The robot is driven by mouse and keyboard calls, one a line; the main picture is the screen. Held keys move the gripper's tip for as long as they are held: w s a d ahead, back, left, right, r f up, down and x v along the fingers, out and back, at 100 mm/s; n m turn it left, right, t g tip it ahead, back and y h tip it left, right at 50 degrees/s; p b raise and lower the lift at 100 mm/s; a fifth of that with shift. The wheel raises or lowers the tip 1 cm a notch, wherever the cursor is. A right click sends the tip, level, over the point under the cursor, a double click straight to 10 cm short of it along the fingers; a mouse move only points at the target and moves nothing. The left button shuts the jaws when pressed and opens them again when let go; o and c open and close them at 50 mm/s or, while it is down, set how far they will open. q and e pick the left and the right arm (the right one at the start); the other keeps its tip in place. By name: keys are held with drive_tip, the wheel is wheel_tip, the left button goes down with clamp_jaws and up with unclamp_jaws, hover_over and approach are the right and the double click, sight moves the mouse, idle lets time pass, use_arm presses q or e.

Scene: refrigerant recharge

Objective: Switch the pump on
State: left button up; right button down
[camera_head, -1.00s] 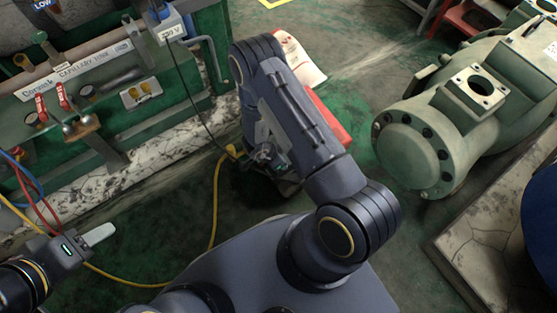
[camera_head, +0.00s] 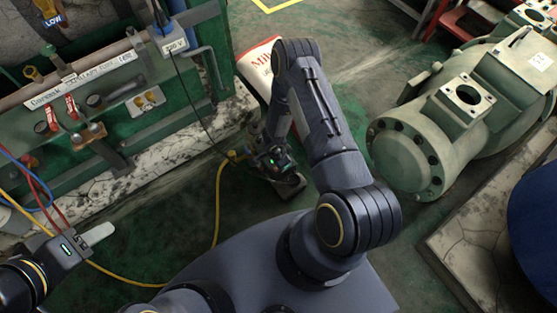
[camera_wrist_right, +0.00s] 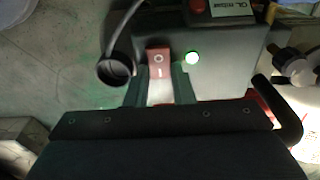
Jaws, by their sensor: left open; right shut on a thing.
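In the head view the right gripper (camera_head: 272,162) reaches down to the pump (camera_head: 290,187), which is mostly hidden by the gripper and arm. My left gripper (camera_head: 92,241) is open and empty at the lower left.
A green bench (camera_head: 110,105) with red-handled valves stands at the left. A yellow hose (camera_head: 217,205) and a black cable (camera_head: 192,105) run near the pump. A white sack (camera_head: 257,68) with red lettering lies beyond it. A large green compressor (camera_head: 425,150) stands at the right.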

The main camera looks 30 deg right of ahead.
drive_tip(key=c, duration=1.2)
unclamp_jaws()
drive_tip(key=shift+c, duration=0.2)
drive_tip(key=shift+r, duration=0.1)
drive_tip(key=r+p, duration=0.1)
drive_tip(key=r, duration=0.1)
drive_tip(key=r+p, duration=0.1)
drive_tip(key=r, duration=0.2)
drive_tip(key=r+p, duration=0.1)
drive_tip(key=r, duration=0.1)
drive_tip(key=shift+a+r, duration=0.3)
drive_tip(key=shift+a, duration=0.05)
